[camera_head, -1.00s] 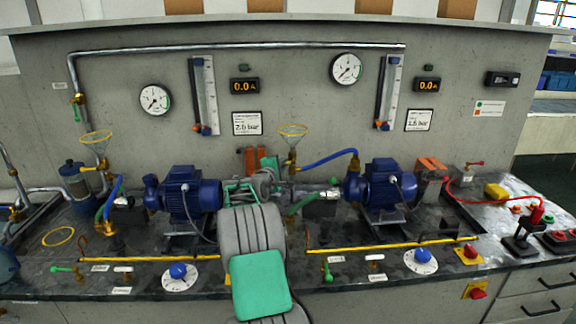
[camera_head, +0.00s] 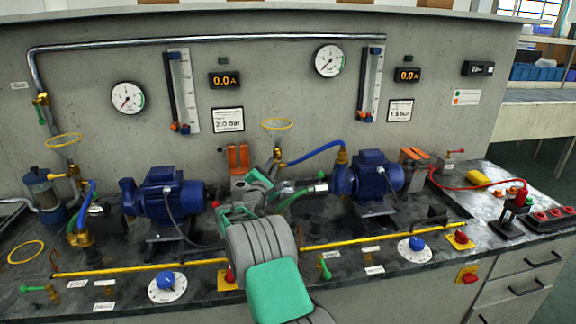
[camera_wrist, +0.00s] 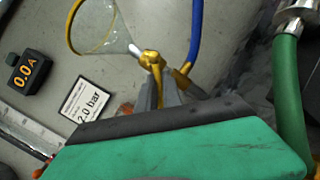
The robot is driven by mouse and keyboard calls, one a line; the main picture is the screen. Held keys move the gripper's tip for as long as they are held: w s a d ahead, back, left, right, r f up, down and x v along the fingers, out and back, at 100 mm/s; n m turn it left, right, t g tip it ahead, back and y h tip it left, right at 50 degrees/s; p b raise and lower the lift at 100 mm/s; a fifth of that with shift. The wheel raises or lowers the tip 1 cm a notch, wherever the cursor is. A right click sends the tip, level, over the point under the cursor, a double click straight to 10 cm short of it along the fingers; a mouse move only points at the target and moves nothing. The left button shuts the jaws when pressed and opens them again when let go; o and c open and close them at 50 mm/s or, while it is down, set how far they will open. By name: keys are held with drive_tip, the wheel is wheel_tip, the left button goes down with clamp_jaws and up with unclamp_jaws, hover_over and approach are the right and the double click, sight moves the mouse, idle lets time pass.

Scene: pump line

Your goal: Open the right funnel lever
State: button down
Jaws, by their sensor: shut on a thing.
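The right funnel (camera_head: 278,125) is clear with a yellow rim and stands above a brass valve (camera_head: 279,160) at the back middle. In the wrist view the funnel (camera_wrist: 103,28) is at the upper left, and its brass fitting (camera_wrist: 152,62) is just beyond my fingertips. My gripper (camera_head: 268,172) is at this valve, below the funnel. In the wrist view its grey fingers (camera_wrist: 163,96) are close together at the fitting. They are shut on the right funnel lever, which the fingers and the green hand hide. The lever's angle cannot be seen.
A blue hose (camera_head: 315,153) runs from the valve toward the right pump (camera_head: 368,176). A green hose (camera_head: 297,197) passes close to the right of my arm. The left pump (camera_head: 165,194) stands to the left. A yellow rail (camera_head: 385,234) crosses the bench front.

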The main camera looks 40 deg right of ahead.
drive_tip(key=shift+f, duration=0.15)
drive_tip(key=c, duration=1.5)
unclamp_jaws()
drive_tip(key=v, duration=0.7)
drive_tip(key=shift+s+a, duration=0.25)
drive_tip(key=shift+a, duration=0.05)
drive_tip(key=shift+c, duration=0.4)
